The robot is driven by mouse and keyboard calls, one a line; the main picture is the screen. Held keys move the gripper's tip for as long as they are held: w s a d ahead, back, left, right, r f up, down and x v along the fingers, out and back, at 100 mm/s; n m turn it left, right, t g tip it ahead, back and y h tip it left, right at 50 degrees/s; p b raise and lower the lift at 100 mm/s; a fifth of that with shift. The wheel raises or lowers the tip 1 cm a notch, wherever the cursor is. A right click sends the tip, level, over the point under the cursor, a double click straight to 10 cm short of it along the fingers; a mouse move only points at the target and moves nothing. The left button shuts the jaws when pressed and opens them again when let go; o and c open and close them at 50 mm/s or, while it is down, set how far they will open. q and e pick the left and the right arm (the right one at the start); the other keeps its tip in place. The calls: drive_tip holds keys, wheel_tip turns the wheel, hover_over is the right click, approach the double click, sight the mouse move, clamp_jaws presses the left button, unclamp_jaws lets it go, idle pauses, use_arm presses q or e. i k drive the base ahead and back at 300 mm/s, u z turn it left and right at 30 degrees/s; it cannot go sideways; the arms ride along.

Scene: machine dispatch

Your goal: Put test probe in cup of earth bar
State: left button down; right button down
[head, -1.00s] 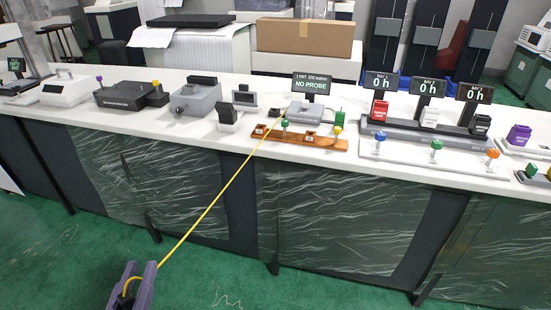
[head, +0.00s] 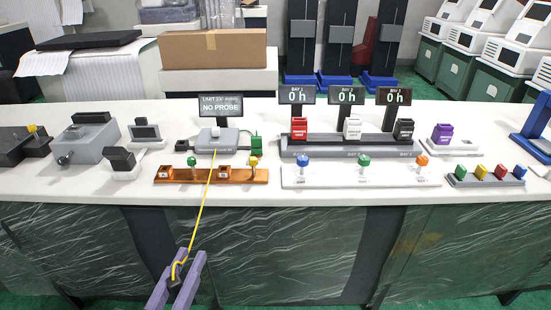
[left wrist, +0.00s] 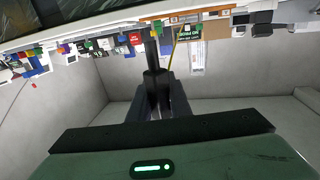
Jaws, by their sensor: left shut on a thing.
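My left gripper (head: 178,280), with purple fingers, is shut on the dark test probe (head: 175,272) low in front of the bench. The fingers partly hide the probe; its dark shaft also shows in the left wrist view (left wrist: 152,58). The copper-brown earth bar (head: 237,178) lies at the bench's front, with square brown cups and green and yellow knobs. The probe is apart from the bar, below and in front. My right gripper is not in view.
Right of the bar is a white strip (head: 330,181) with blue, green and orange knobs, before a bay rack (head: 360,150). The white bench's front edge (head: 330,205) lies between my gripper and the bar.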

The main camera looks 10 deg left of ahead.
sight(225, 174)
drive_tip(key=u, duration=0.05)
drive_tip(key=i, duration=0.9)
drive_tip(key=u, duration=0.35)
